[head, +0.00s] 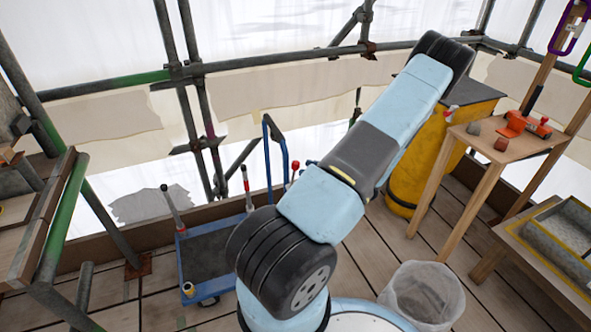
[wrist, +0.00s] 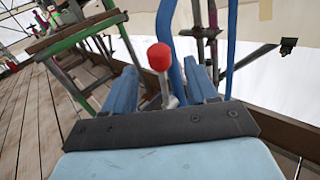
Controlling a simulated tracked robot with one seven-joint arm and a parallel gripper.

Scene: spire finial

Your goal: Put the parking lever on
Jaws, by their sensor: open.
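The parking lever, a red ball knob on a short metal stalk, shows in the wrist view (wrist: 159,57). What looks like the same red knob shows in the head view (head: 295,165) beside the trolley's blue handle, its lower part hidden by my arm. My gripper (wrist: 163,75) is open, with one blue finger on each side of the stalk in the picture. I cannot tell whether the fingers touch it or how deep it sits between them. The gripper is not visible in the head view. The blue trolley (head: 212,252) stands on the planks, partly behind my arm.
A yellow drum (head: 412,170), a wooden table (head: 508,142) with orange parts and a clear bin (head: 425,292) stand to the right. Scaffold tubes (head: 275,63) run behind.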

